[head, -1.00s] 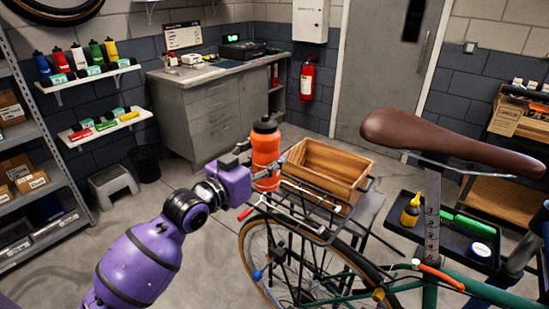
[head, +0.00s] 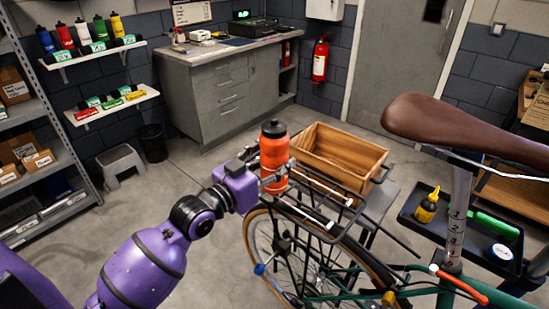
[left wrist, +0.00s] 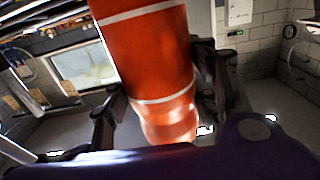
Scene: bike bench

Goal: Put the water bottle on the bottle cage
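The orange water bottle (head: 273,160) with a black cap is upright in the head view, beside the wooden box and in front of the rear rack. My left gripper (head: 268,180) is shut around its body; the bottle also fills the middle of the left wrist view (left wrist: 150,60), between the fingers. The green bike frame (head: 450,292) shows at the lower right, under the brown saddle (head: 465,125). The bottle cage cannot be made out in these views. My right gripper is not in view.
A black tray (head: 480,243) with a yellow bottle (head: 428,205) is right of the bike. The shelves (head: 115,110) and workbench (head: 225,90) stand farther back.

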